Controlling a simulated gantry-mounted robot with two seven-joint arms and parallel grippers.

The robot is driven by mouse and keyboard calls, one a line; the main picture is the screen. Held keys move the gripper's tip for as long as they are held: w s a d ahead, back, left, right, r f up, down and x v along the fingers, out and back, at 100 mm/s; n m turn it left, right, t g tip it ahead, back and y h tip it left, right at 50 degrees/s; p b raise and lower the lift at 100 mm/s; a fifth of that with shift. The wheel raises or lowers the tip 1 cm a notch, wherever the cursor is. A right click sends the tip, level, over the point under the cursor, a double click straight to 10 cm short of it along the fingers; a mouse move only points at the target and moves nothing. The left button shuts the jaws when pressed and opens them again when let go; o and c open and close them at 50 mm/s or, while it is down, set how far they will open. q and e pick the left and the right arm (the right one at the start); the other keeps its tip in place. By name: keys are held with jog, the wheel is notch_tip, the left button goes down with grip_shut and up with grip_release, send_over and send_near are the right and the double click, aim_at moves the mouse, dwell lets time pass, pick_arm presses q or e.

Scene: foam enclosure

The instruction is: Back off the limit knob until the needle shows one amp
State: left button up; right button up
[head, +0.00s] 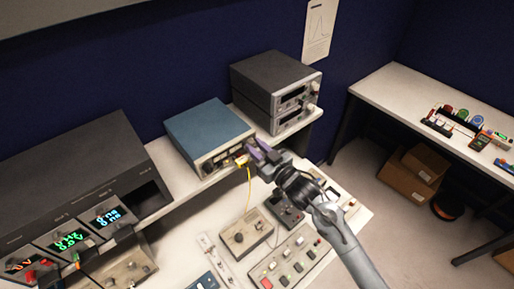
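A blue bench instrument (208,132) with a pale front panel stands on the raised shelf in the head view. Its panel has small dark windows and controls, too small to read; I cannot make out a needle or its reading. My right gripper (251,156) is at the right end of this panel, its purple-grey fingers pointing at it. The fingers and arm hide that part of the panel, so I cannot tell whether they hold a knob. A yellow plug (241,161) with a yellow wire is right beside the fingertips. My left gripper is not in view.
A stack of grey instruments (276,86) stands right of the blue one. A large dark unit with lit displays (70,241) is at left. A small knob box (246,234) and a button panel (285,264) lie on the bench below. The yellow wire (248,195) hangs below the gripper.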

grip_shut()
jog(key=n+b, duration=0.2)
jog(key=n, duration=0.2)
jog(key=shift+f, duration=0.15)
jog(key=shift+n+b, duration=0.9)
jog(key=shift+n, duration=1.6)
jog(key=o, duration=0.7)
grip_release()
